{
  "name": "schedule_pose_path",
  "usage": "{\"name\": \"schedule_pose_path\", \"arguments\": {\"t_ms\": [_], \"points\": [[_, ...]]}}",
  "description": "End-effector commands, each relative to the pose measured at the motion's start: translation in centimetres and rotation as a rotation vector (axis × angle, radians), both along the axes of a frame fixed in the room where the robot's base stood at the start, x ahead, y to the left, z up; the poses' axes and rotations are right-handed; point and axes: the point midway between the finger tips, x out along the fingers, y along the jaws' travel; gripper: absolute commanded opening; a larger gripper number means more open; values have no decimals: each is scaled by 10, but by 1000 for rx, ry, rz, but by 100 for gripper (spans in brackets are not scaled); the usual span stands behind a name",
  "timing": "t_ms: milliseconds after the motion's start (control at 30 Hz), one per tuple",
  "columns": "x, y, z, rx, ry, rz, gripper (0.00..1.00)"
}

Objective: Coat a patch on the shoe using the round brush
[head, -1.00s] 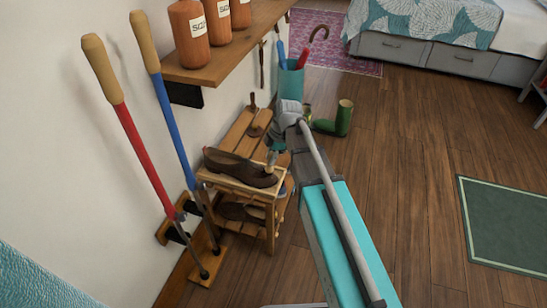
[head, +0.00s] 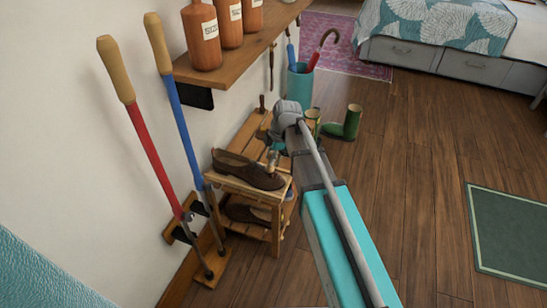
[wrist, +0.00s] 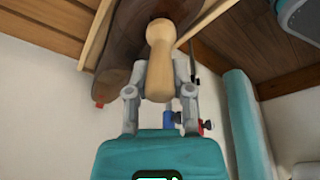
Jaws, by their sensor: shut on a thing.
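A brown shoe (head: 232,165) lies on the top of a small wooden rack, its toe to the right in the head view. In the wrist view its dark brown side (wrist: 120,65) fills the top centre. My gripper (head: 274,150) is over the toe end of the shoe. In the wrist view my gripper (wrist: 160,85) is shut on the pale wooden handle of the round brush (wrist: 160,58). The brush points toward the shoe; its bristles are hidden or too dark to make out. I cannot tell whether they touch the shoe.
The wooden rack (head: 258,191) holds more brown footwear (head: 245,213) on its lower level. Two long-handled tools (head: 150,145) stand at left. A shelf (head: 235,58) with orange bottles overhangs the rack.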

Motion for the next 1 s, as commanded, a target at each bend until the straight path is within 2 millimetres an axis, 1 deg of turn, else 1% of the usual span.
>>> {"name": "schedule_pose_path", "arguments": {"t_ms": [233,367,1000], "points": [[2,2,0,6,-4,1,0],[2,2,4,6,-5,1,0],[2,-7,49,3,-1,1,0]]}}
